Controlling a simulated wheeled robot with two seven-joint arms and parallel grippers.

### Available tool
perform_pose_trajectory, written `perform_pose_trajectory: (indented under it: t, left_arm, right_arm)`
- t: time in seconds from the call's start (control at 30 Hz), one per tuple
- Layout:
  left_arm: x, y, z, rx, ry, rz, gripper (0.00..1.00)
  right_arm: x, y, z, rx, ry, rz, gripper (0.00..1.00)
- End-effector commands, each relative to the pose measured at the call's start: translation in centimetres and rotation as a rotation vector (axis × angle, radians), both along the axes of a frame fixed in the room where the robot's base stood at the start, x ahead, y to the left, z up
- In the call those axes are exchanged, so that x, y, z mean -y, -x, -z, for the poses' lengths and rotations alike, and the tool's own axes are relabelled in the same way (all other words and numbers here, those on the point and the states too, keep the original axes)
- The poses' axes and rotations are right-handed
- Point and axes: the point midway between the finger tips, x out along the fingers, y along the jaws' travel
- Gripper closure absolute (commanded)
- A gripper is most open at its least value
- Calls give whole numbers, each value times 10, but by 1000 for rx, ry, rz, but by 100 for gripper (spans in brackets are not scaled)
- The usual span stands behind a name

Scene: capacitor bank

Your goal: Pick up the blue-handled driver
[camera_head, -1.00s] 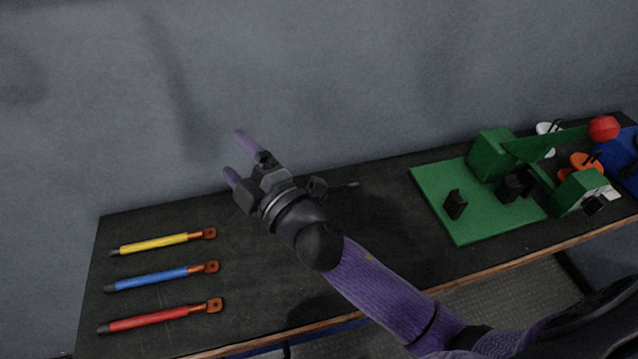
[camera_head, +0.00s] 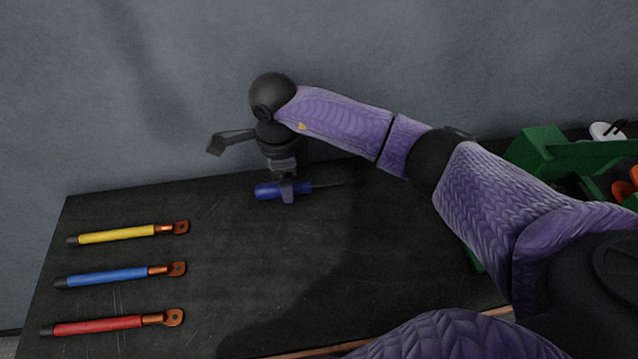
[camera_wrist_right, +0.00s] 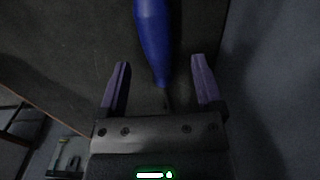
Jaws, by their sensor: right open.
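The blue-handled driver (camera_head: 268,190) lies on the dark bench top near its back edge, handle to the left and thin shaft to the right. My right gripper (camera_head: 287,193) points down at it from above, and a finger hides part of the handle's right end. In the right wrist view the blue handle (camera_wrist_right: 153,35) extends ahead of and between the two purple fingers of my right gripper (camera_wrist_right: 160,63). The fingers are spread, with a visible gap on each side of the driver. My left gripper is not in view.
Yellow (camera_head: 118,234), blue (camera_head: 108,276) and red (camera_head: 98,325) handled pieces with copper lugs lie at the left of the bench. A green fixture (camera_head: 538,150) stands at the right, partly behind my arm. A grey wall (camera_head: 190,90) rises behind the bench.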

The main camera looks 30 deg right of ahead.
Motion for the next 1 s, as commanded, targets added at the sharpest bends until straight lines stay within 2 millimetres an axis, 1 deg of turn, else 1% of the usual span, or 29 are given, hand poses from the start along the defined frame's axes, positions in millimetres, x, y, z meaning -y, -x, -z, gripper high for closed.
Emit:
perform_pose_trajectory:
  t: [0.03, 0.13, 0.37, 0.4, 0.47, 0.5, 0.57, 0.6, 0.67, 0.7, 0.77, 1.0]
  left_arm:
    - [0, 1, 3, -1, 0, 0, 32]
    - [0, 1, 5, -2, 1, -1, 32]
    - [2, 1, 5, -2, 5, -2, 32]
    - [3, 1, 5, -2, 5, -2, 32]
    - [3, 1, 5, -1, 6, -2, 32]
    - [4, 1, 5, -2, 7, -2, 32]
    - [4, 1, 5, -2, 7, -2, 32]
    - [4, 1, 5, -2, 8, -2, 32]
    - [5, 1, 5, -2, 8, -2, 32]
    - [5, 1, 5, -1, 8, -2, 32]
    - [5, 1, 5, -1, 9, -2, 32]
    - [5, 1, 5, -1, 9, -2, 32]
  right_arm:
    - [-1, 1, 12, -4, -1, 1, 15]
    - [-1, 1, 24, -3, -2, 0, 15]
    - [-1, 0, 24, 1, -2, 0, 15]
    - [-1, 0, 24, 1, -3, 0, 24]
    - [-1, 0, 24, 1, -3, 0, 36]
    - [-1, 0, 24, 1, -3, 0, 45]
    - [-1, 0, 24, 0, -3, 0, 58]
    - [-1, 0, 24, 0, -3, 0, 66]
    - [-1, 0, 24, 0, -3, 0, 79]
    - [-1, 0, 24, 1, -3, 0, 87]
    - [-1, 0, 24, 0, -3, 0, 100]
    - [-1, 0, 24, 1, -4, 0, 100]
